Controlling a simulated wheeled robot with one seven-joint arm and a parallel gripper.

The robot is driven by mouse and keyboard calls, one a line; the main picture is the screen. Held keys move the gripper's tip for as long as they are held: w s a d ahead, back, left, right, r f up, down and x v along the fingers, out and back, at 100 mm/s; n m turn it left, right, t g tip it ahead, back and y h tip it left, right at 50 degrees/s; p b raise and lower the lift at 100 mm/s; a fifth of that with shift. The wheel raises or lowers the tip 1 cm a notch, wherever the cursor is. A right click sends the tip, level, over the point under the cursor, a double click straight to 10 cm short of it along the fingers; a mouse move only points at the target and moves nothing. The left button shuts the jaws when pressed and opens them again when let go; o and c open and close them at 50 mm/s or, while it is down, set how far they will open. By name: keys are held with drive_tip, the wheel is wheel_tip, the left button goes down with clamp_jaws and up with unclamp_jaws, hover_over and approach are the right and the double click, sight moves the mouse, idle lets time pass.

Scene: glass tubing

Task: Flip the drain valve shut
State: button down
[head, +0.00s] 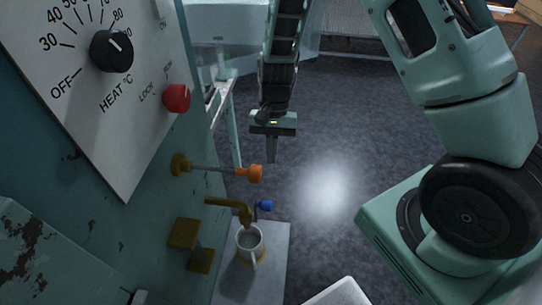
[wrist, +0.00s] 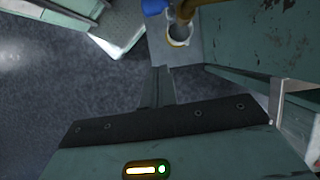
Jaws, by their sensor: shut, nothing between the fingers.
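A brass drain tap (head: 232,207) sticks out from the teal machine, with its spout over a white mug (head: 256,238). A blue-knobbed handle (head: 264,206) sits beside the spout on its right; its exact angle is hard to tell. In the wrist view the blue knob (wrist: 155,6), the brass spout (wrist: 187,9) and the mug (wrist: 179,40) show at the top edge, beyond my fingertips. My gripper (head: 271,158) is shut and empty, pointing down. In the picture it is above the blue knob and apart from it. It also shows in the wrist view (wrist: 161,72).
A thin rod with an orange knob (head: 256,173) juts from the machine just below my fingertips in the picture. The control panel (head: 130,130) carries a black heat dial (head: 111,51) and a red knob (head: 176,98). The mug stands on a grey platform (head: 275,270). Open floor (head: 335,130) lies right.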

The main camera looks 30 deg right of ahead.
drive_tip(key=s+a+f+p, duration=0.1)
drive_tip(key=s+a+f, duration=0.3)
drive_tip(key=s+f, duration=0.1)
drive_tip(key=shift+s+f, duration=0.35)
drive_tip(key=shift+f, duration=0.25)
